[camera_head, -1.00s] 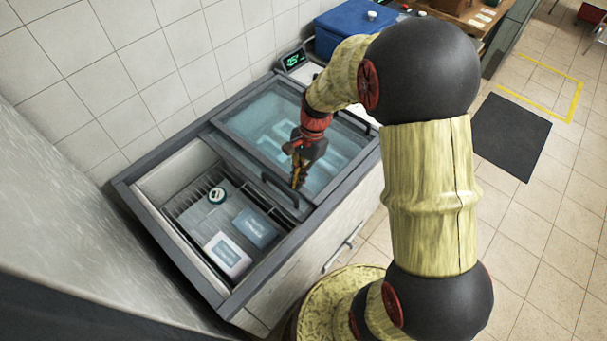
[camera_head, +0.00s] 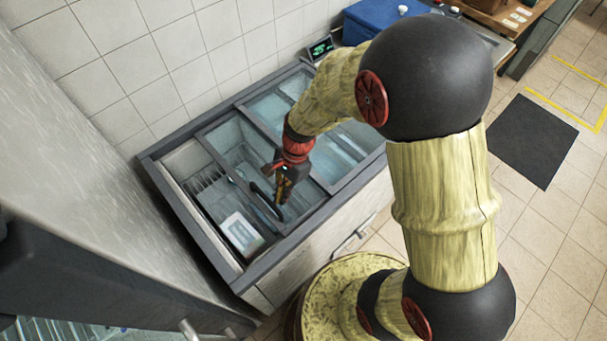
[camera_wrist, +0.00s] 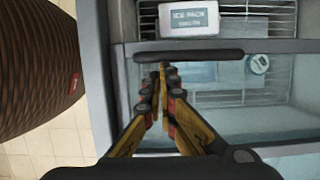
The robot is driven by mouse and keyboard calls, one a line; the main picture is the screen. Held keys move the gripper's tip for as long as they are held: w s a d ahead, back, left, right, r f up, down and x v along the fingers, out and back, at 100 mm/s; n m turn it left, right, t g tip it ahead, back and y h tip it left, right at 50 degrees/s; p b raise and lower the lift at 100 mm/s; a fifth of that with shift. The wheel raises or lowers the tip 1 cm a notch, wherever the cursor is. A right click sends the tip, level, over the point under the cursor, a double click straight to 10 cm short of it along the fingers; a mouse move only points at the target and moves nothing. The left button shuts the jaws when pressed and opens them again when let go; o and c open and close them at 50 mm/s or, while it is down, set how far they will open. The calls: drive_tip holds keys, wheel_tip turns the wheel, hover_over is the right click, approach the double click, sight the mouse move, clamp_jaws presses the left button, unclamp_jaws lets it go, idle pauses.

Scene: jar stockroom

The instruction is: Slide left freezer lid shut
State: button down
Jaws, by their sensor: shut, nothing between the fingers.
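The left freezer lid (camera_head: 232,141) is a glass sliding panel in a dark frame, partway along the chest freezer. Its dark bar handle (camera_head: 262,201) is near its left edge and also crosses the wrist view (camera_wrist: 215,57). Left of the lid an open gap shows a white ice pack (camera_head: 242,234), labelled in the wrist view (camera_wrist: 190,19). My gripper (camera_head: 279,200) is shut and empty, at the right side of the handle. In the wrist view its fingertips (camera_wrist: 161,68) meet or nearly meet the bar; contact is unclear.
The freezer's rim (camera_head: 188,235) frames the opening. A jar with a pale lid (camera_wrist: 259,64) lies inside under the glass. A lit display (camera_head: 320,48) and a blue box (camera_head: 378,22) stand beyond the far end. A grey cabinet (camera_head: 70,130) stands close at the left.

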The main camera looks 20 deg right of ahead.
drive_tip(key=s+a+p, duration=0.1)
drive_tip(key=s+a, duration=0.2)
drive_tip(key=a, duration=0.4)
drive_tip(key=s+a+p, duration=0.2)
drive_tip(key=s+a, duration=0.1)
drive_tip(key=a, duration=0.5)
drive_tip(key=shift+s+a, duration=0.15)
drive_tip(key=shift+a, duration=0.15)
drive_tip(key=shift+p, duration=0.3)
drive_tip(key=w+d+r+p, duration=0.2)
drive_tip(key=d+r, duration=0.4)
drive_tip(key=r, duration=0.4)
drive_tip(key=shift+w+d+r+p, duration=0.15)
drive_tip(key=shift+w+d+p, duration=0.15)
drive_tip(key=shift+p, duration=0.45)
drive_tip(key=shift+a, duration=0.1)
